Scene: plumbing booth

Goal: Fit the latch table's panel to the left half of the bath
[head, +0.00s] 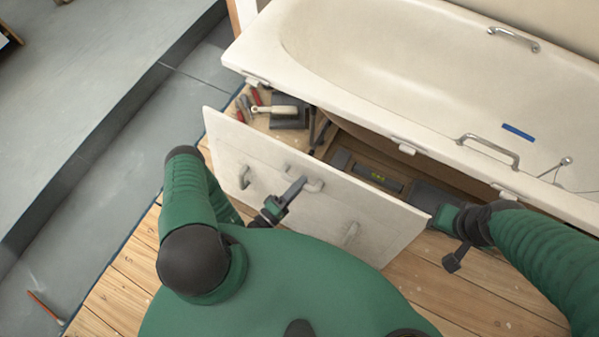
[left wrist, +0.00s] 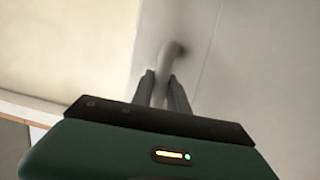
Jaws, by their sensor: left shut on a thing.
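The white panel (head: 275,205) stands tilted in front of the open side of the bath (head: 330,75), apart from its rim. It has several grey handles on its front. My left gripper (head: 297,187) is shut on the middle handle (head: 313,184). In the left wrist view the handle (left wrist: 166,62) sits between the two fingers (left wrist: 162,85). My right gripper (head: 440,216) is at the panel's right edge; its fingers are not clear.
Under the bath, behind the panel, lie red-handled tools (head: 257,97), a brush (head: 275,110) and a dark spirit level (head: 373,177). A wooden floor (head: 440,290) lies in front. A grey step (head: 90,90) runs along the left.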

